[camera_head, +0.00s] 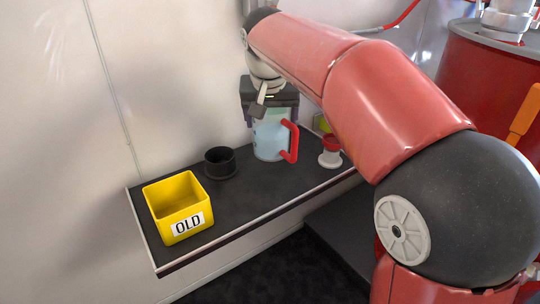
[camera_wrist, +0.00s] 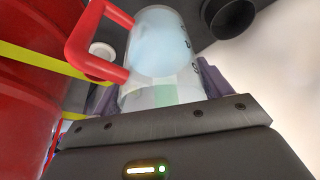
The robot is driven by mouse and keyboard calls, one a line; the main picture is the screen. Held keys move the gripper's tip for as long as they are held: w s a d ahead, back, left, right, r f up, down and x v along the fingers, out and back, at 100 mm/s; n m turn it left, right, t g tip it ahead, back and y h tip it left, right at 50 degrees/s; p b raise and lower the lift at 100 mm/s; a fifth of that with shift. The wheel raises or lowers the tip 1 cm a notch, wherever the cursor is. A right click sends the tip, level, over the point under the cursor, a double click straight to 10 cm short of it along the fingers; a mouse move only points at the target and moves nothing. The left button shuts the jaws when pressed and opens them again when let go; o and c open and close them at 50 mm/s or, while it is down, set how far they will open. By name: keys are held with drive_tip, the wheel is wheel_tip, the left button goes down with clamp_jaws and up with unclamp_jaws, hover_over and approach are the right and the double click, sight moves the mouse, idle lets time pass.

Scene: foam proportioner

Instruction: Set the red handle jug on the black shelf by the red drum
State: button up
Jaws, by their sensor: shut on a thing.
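The jug (camera_head: 268,138) is clear, with pale blue contents and a red handle (camera_head: 291,142) facing right. It looks upright over the back of a dark-topped counter (camera_head: 240,195); I cannot tell whether its base touches. My gripper (camera_head: 268,112) is above it, shut on its upper part. In the wrist view the jug (camera_wrist: 160,45) sits between both fingers, its red handle (camera_wrist: 82,42) to the left. The red drum (camera_head: 485,75) stands at the right, partly behind my arm. A low black shelf (camera_head: 335,232) shows below the counter, beside the drum, partly hidden by my arm.
A yellow box marked OLD (camera_head: 178,205) stands at the counter's left end. A black cup (camera_head: 221,162) is left of the jug. A small red-and-white funnel-like item (camera_head: 330,152) is close to its right. A pale wall (camera_head: 180,80) is behind. The counter's front middle is clear.

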sight(271, 149)
wheel_tip(271, 149, down, 8)
drive_tip(key=shift+f+b, duration=0.1)
drive_tip(key=shift+b, duration=0.55)
drive_tip(key=o, duration=1.2)
drive_tip(key=shift+f, duration=0.1)
drive_tip(key=shift+o, duration=0.2)
